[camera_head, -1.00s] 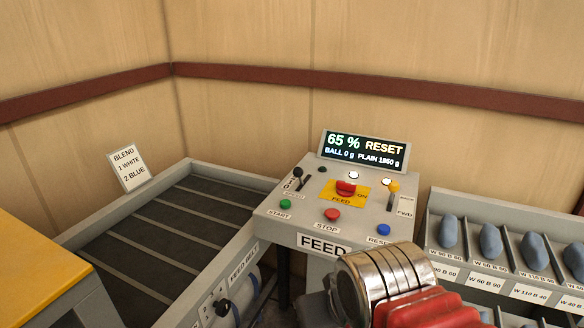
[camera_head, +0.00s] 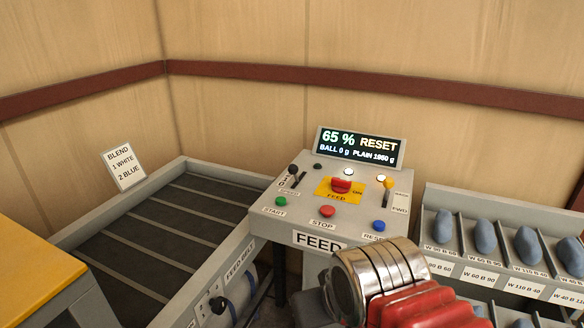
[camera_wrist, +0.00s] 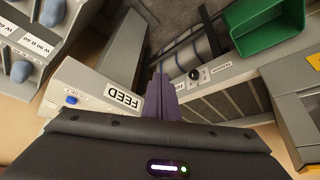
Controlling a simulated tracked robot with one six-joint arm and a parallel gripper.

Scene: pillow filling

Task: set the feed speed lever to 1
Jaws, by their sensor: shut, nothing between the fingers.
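The feed console (camera_head: 270,218) stands at centre in the head view. The feed speed lever (camera_head: 292,169) has a black knob at the panel's upper left, beside a slot and small printed digits. The knob sits near the slot's upper end; its exact setting is too small to read. The display (camera_head: 358,147) reads 65 % RESET. In the wrist view my gripper (camera_wrist: 159,78) is shut and empty, with dark purple fingers pointing down past the console's FEED face (camera_wrist: 95,92). The fingers are apart from the lever, which is hidden in that view.
The panel also carries a red feed knob (camera_head: 341,185), a yellow-topped lever (camera_head: 388,184) and START (camera_head: 282,201), STOP (camera_head: 327,211) and RESET (camera_head: 379,225) buttons. A conveyor (camera_head: 150,235) lies left, bins (camera_head: 430,215) right. A green bin (camera_wrist: 262,25) shows in the wrist view.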

